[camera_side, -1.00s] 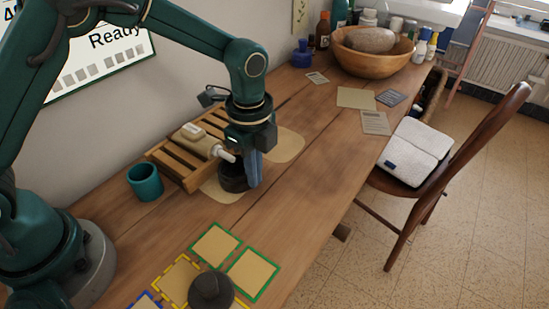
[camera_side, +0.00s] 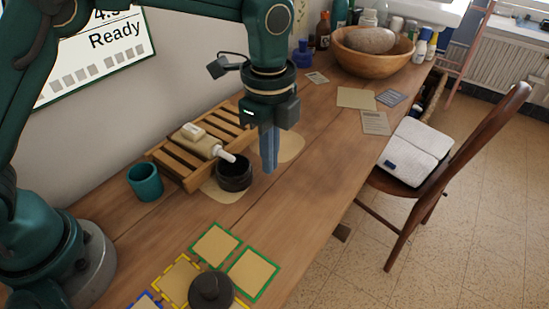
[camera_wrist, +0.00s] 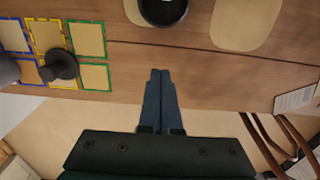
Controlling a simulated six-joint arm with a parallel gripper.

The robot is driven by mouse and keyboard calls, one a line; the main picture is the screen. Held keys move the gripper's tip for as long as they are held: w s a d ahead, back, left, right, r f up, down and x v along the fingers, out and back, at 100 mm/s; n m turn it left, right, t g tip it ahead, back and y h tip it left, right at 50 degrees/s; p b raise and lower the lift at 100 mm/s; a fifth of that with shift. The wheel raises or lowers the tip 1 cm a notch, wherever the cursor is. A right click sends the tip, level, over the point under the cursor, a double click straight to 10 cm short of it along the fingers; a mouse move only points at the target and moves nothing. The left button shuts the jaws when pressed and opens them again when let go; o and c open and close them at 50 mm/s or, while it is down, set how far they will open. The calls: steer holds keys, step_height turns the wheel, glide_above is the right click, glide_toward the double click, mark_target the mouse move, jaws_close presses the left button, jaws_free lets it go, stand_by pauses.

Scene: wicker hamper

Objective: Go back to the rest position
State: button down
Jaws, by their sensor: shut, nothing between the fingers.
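My gripper (camera_side: 269,168) is shut and empty, with its blue fingers pointing down above the wooden table (camera_side: 290,205). In the side view it is to the right of a dark round pot (camera_side: 234,176), apart from it. In the wrist view the shut fingertips (camera_wrist: 160,72) show over the table near its edge, and the dark pot (camera_wrist: 163,10) is at the top, partly cut off.
A slatted wooden rack (camera_side: 178,165) holds a cream bottle (camera_side: 200,143). A teal cup (camera_side: 145,182) stands left of it. A dark knobbed object (camera_side: 211,291) is among coloured-bordered squares (camera_side: 253,274). A wooden bowl (camera_side: 373,60) and a chair (camera_side: 462,160) are farther right.

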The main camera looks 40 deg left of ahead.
steer(key=s+a+r+n+t, duration=0.2)
steer(key=s+a+r+n, duration=0.15)
steer(key=r, duration=0.35)
steer(key=s+a+r+n+t, duration=0.2)
steer(key=a+r, duration=0.3)
steer(key=r, duration=0.2)
steer(key=s+a+f+n+t, duration=0.1)
steer(key=s+a+f+n, duration=0.3)
steer(key=s+n, duration=0.5)
step_height(320, 180, down, 2)
steer(key=n, duration=0.3)
steer(key=shift+s+t, duration=0.3)
steer(key=shift+s, duration=0.1)
